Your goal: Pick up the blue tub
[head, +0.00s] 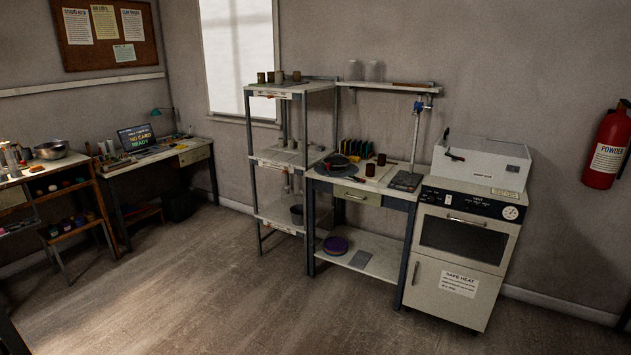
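I cannot make out a blue tub for certain. Several small coloured containers (80,222) stand on the low shelves of the rack at the left edge, too small and dark to tell apart. My gripper is not in view.
The wooden floor (220,290) in front is open. A metal shelf rack (290,158), the worktable (357,200) and a white oven cabinet (463,245) line the back wall. A desk with a laptop (137,138) stands left. A red extinguisher (606,148) hangs right.

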